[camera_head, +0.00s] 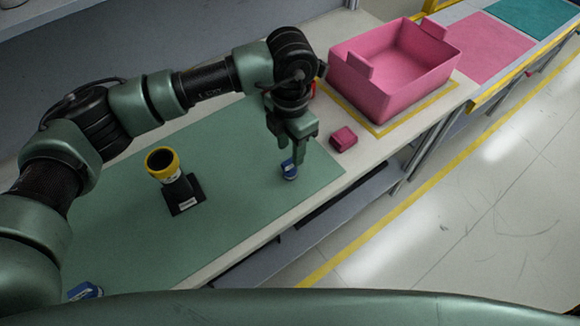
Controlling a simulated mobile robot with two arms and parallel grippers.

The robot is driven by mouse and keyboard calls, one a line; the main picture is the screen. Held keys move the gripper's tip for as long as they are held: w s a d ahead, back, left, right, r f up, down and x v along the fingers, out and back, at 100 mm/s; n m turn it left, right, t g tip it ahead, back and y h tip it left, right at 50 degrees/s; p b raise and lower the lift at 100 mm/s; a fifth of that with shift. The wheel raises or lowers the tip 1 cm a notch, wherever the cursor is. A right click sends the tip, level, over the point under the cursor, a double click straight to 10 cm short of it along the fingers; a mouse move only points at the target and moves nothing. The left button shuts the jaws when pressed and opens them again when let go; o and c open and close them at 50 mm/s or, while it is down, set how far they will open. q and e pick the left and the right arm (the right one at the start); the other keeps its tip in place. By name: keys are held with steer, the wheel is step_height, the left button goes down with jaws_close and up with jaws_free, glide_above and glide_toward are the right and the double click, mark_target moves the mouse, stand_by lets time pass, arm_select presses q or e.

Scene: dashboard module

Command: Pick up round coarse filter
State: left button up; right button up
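My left gripper (293,155) points down near the right edge of the green mat. A small blue round part with a light band (289,171) is at its fingertips, low over or on the mat. The fingers partly hide it, and I cannot tell whether they grip it. Another blue part (86,291) lies at the lower left, partly hidden by my own body. I cannot tell which part is the round coarse filter. My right gripper is out of view.
A pink bin (375,95) stands inside a yellow outline at the back right. A small dark pink block (343,138) lies on the table right of my gripper. The green mat (235,195) is clear between cup and gripper. The table's front edge is close.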

mark_target(290, 161)
arm_select(q)
step_height(290, 161, down, 4)
steer(key=shift+f+p, duration=0.25)
steer(key=shift+p, duration=0.75)
steer(key=shift+f, duration=0.35)
jaws_close()
steer(key=shift+r, duration=0.1)
